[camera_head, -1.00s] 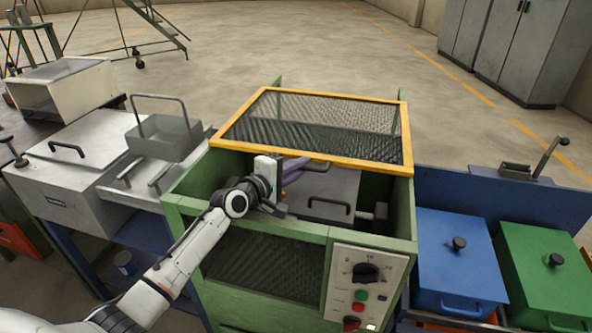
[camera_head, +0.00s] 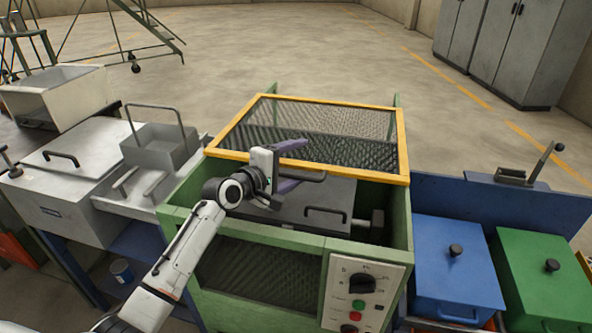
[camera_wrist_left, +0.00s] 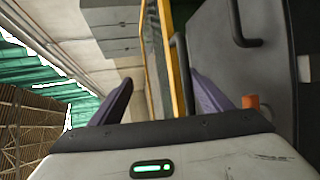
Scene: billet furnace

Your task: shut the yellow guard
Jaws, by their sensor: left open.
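The yellow guard (camera_head: 233,138) is a yellow frame with dark mesh, lying back over the rear of the green furnace housing, its front bar across the opening. A dark handle (camera_head: 318,179) sticks out from that bar. My left gripper (camera_head: 300,163) is at the bar, its purple fingers spread, one above and one below. In the left wrist view, the yellow bar (camera_wrist_left: 188,78) and the dark handle (camera_wrist_left: 182,60) show between the fingers of my left gripper (camera_wrist_left: 165,88), nearer the right finger. Contact cannot be told. My right gripper is out of view.
A grey lid with a handle (camera_head: 326,212) lies inside the green housing (camera_head: 400,218). A control panel (camera_head: 362,296) is on its front. A wire-handled tray (camera_head: 160,150) stands left; blue (camera_head: 455,270) and green (camera_head: 540,278) lidded boxes stand right.

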